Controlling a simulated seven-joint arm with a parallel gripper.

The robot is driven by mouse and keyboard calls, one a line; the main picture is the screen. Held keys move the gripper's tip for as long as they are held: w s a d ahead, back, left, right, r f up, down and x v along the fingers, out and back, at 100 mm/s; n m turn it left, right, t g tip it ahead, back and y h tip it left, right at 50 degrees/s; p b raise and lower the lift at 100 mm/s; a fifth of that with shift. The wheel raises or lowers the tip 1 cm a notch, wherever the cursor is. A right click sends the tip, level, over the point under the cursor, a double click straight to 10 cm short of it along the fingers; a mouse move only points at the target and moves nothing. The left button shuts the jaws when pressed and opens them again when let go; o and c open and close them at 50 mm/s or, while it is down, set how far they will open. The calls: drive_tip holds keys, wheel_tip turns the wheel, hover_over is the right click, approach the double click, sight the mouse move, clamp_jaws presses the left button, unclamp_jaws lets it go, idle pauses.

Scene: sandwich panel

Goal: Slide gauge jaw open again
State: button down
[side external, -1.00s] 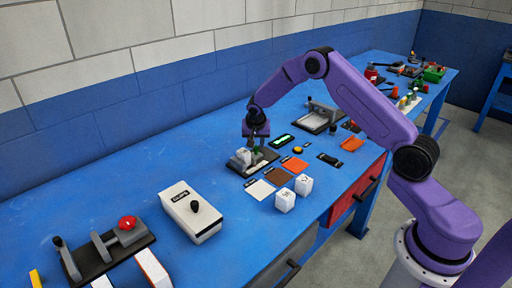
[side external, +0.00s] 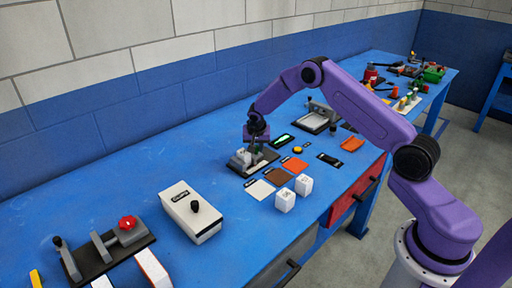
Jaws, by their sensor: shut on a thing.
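The gauge (side external: 241,161) is a small grey device on a dark base plate in the middle of the blue bench. My gripper (side external: 255,147) points down over its right part and is shut on a small part there, which looks like the gauge's sliding jaw. The fingers and my wrist hide most of that part, so the jaw gap cannot be made out. A lit green display (side external: 283,141) lies just behind and to the right of the gauge.
Flat white, brown and orange pads (side external: 261,190) and two white cubes (side external: 285,200) lie in front of the gauge. A white box with a black knob (side external: 191,212) stands to the left. A grey fixture (side external: 318,118) stands behind right. Bare bench lies to the left rear.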

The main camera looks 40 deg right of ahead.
drive_tip(key=d, duration=0.4)
drive_tip(key=shift+d, duration=0.1)
drive_tip(key=c, duration=1.2)
unclamp_jaws()
drive_tip(key=shift+r, duration=0.1)
drive_tip(key=shift+s+a+r, duration=0.1)
drive_tip(key=shift+a+r, duration=0.15)
drive_tip(key=shift+r, duration=0.05)
drive_tip(key=v, duration=1.6)
drive_tip(key=shift+s+r, duration=0.1)
drive_tip(key=shift+r, duration=0.15)
